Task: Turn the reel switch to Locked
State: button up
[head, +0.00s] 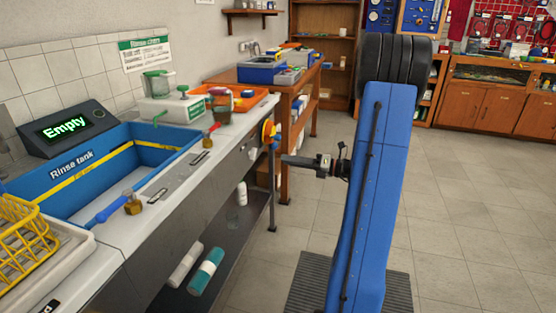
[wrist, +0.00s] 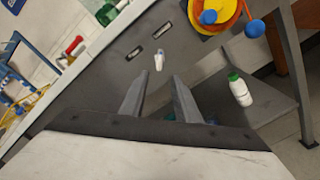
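A small pale lever (wrist: 159,60), which looks like the reel switch, sticks out from the grey front panel (wrist: 180,50) of the bench in the wrist view. Two small dark plates with light marks sit near it; I cannot read them. The yellow hose reel (wrist: 208,14) with blue knobs is to its right, and the reel (head: 267,132) also shows at the bench end in the head view. My gripper (wrist: 158,78) is open and empty, its two fingers apart and pointing towards the lever, without visible contact. In the head view my gripper (head: 284,159) is just right of the bench front.
The blue rinse tank (head: 165,141) and a display reading "Empty" (head: 68,125) are on the bench. A white bottle with a green cap (wrist: 240,90) stands on the lower shelf (head: 225,245). Floor right of the bench is clear.

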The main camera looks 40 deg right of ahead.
jog(key=shift+v, duration=2.4)
jog(key=s+a+r+n+g, duration=0.1)
jog(key=s+a+n+g, duration=0.25)
jog(key=a+n, duration=0.4)
jog(key=s+a+n+g+h, duration=0.1)
jog(key=s+a+n+g, duration=0.25)
jog(key=a, duration=0.65)
jog(key=s+a+r+n+g, duration=0.1)
jog(key=s+a+n+g, duration=0.25)
jog(key=a+n, duration=0.4)
jog(key=s+a+r+n+h, duration=0.1)
jog(key=s+a+n+h, duration=0.1)
jog(key=s+n+h, duration=0.3)
jog(key=s+a+r+n+t+h, duration=0.1)
jog(key=s+n+h, duration=0.4)
jog(key=s+n, duration=0.5)
jog(key=a+n, duration=0.1)
jog(key=n, duration=0.3)
jog(key=shift+s, duration=0.25)
jog(key=shift+a, duration=0.1)
